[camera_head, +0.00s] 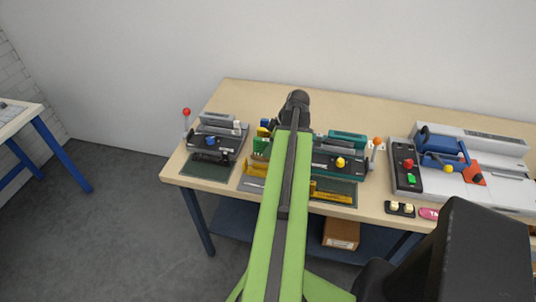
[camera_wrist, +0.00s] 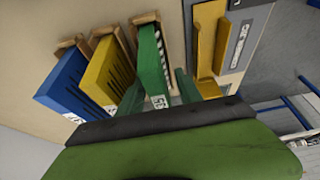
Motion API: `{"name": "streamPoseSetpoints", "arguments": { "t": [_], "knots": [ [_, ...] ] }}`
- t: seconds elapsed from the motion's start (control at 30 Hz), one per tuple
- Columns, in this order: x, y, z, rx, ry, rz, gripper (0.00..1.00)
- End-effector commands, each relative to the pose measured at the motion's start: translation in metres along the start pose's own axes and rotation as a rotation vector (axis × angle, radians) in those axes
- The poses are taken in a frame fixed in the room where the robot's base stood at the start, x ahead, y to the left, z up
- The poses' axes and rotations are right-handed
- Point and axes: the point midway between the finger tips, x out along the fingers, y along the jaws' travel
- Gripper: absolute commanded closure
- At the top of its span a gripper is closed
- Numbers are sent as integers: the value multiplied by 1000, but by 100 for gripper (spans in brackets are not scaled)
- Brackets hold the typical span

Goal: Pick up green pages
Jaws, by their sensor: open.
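The green pages (camera_wrist: 150,58) stand upright in a wooden holder in the wrist view, with a white label at their near end. They also show in the head view (camera_head: 261,146), just left of my arm. My gripper (camera_wrist: 159,91) is open, with one green finger on each side of the near end of the green pages. I cannot tell whether either finger touches them. In the head view my arm hides the gripper.
Yellow pages (camera_wrist: 107,72) and blue pages (camera_wrist: 70,84) stand in holders left of the green pages. A yellow tray (camera_wrist: 207,45) lies close on the right. In the head view, machines stand on both sides of my arm on the wooden table (camera_head: 375,98).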

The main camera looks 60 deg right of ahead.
Motion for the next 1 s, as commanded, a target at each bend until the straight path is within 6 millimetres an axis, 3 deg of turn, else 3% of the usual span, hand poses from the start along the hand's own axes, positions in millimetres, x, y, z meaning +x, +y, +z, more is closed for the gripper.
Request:
{"name": "streamPoseSetpoints", "arguments": {
  "t": [0.7, 1.0],
  "knots": [
    [4, 0, 2, 0, 0, 0, 60],
    [4, 0, 2, 0, 0, 0, 99]
  ]
}}
